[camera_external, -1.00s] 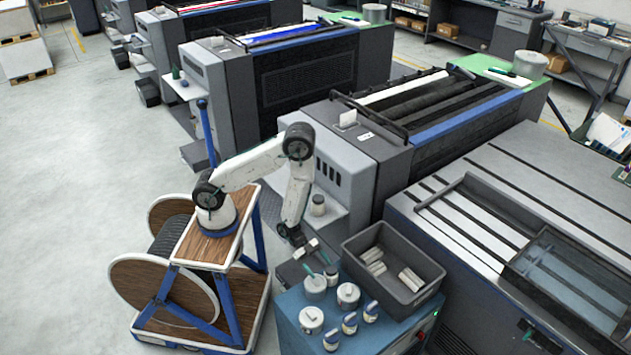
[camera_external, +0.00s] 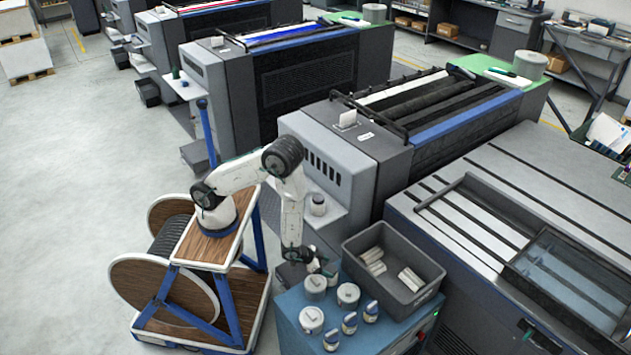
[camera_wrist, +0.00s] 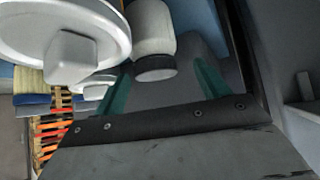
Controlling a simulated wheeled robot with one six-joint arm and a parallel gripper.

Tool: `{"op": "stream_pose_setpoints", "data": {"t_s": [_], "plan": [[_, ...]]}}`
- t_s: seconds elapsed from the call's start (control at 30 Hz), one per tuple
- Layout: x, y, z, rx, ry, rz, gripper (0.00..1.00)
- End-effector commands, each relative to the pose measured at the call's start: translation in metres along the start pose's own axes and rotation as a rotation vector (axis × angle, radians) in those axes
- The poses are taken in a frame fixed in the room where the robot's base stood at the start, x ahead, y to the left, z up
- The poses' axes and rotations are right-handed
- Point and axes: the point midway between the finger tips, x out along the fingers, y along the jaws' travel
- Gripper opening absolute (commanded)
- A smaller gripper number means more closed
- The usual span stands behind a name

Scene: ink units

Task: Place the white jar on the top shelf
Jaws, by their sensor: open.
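A white jar (camera_external: 318,205) with a greyish top stands on the grey side ledge of the nearest press, behind my gripper. My gripper (camera_external: 331,269) is low over the back of the blue cabinet, close to the grey tins and the crate. In the wrist view its teal fingers (camera_wrist: 163,92) are spread apart with nothing between them. A white cylindrical jar (camera_wrist: 153,28) with a dark end lies just beyond the fingertips there; I cannot tell which jar this is. I cannot pick out the top shelf for certain.
Lidded tins (camera_external: 348,294) and several small white-and-blue jars (camera_external: 349,323) crowd the blue cabinet (camera_external: 290,307). A grey crate (camera_external: 418,300) with white rolls stands to their right. A large white lid (camera_wrist: 62,30) with a square knob fills the upper left of the wrist view.

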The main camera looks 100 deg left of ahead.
Motion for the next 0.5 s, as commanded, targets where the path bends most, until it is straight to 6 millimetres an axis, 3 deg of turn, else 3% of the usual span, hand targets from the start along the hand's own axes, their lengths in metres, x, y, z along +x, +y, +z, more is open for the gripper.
{"op": "stream_pose_setpoints", "data": {"t_s": [0.3, 0.5], "plan": [[0.044, 0.005, -0.001, 0.001, 0.000, 0.001, 0.74], [0.049, 0.006, -0.001, 0.002, 0.001, 0.002, 0.74]]}}
